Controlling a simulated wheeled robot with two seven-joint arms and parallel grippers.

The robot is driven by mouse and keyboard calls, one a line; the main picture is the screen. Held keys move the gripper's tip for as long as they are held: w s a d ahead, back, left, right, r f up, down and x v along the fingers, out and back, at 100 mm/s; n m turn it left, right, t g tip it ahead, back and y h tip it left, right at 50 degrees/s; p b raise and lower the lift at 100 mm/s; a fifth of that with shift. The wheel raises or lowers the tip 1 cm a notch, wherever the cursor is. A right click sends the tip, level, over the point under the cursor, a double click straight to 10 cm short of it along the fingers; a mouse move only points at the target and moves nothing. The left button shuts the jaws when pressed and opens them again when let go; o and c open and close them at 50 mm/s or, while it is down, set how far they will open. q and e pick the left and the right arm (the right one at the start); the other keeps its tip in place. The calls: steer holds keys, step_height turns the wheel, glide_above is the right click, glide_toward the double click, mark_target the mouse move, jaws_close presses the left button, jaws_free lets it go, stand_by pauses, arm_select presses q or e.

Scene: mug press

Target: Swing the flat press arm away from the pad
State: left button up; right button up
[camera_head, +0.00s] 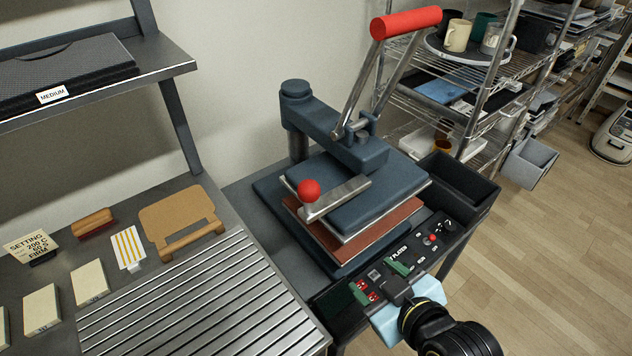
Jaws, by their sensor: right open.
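The flat press arm (352,151) is dark blue. It reaches from a round post (296,120) at the back left over the pad. Its upper plate (375,190) lies above the reddish-brown pad (390,224), with a visible gap at the front. A long lever with a red grip (405,22) stands raised from the arm. A metal bar with a red ball knob (309,190) sticks out at the front left. My right gripper (379,280) is open and empty, with green fingertips over the control panel at the front, apart from the knob. My left gripper is out of view.
The control panel (435,236) has buttons and a dial. A dark bin (458,183) sits right of the press. A wire shelf with mugs (457,35) stands behind right.

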mark_target(305, 183)
steer(key=w+a+r+n+t+y, duration=0.3)
steer(key=w+a+r+t+y, duration=0.15)
steer(key=a+r, duration=0.35)
steer(key=shift+h, duration=0.35)
steer(key=x, duration=0.7)
steer(key=d+r+x, duration=0.1)
steer(key=x, duration=0.3)
steer(key=shift+w+a, duration=0.1)
steer(key=shift+w, duration=0.45)
jaws_close()
